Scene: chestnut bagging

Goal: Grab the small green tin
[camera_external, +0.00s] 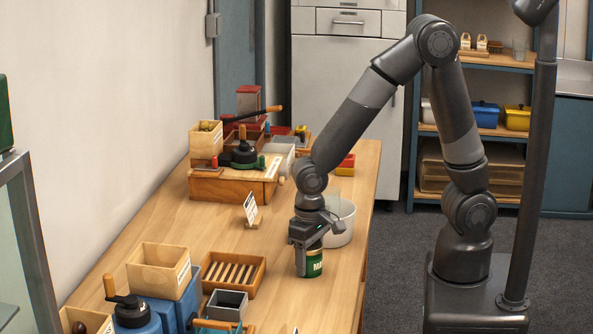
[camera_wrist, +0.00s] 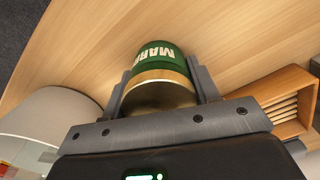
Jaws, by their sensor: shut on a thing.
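The small green tin (camera_external: 314,264) has a green side with pale lettering and a gold-coloured band and end. It is upright at the table's right edge in the outside view. My gripper (camera_external: 308,258) points down over it with the fingers on either side. In the wrist view the tin (camera_wrist: 160,72) sits between the two fingers of my gripper (camera_wrist: 160,90), which are shut on it. The tin's underside is hidden, so I cannot tell whether it touches the table.
A white bucket (camera_external: 341,224) stands close behind the tin. A slatted wooden tray (camera_external: 262,272) and a grey box (camera_external: 228,304) lie to the left. A small sign (camera_external: 251,208) stands farther back. Bare wooden tabletop (camera_external: 170,225) lies left of the sign.

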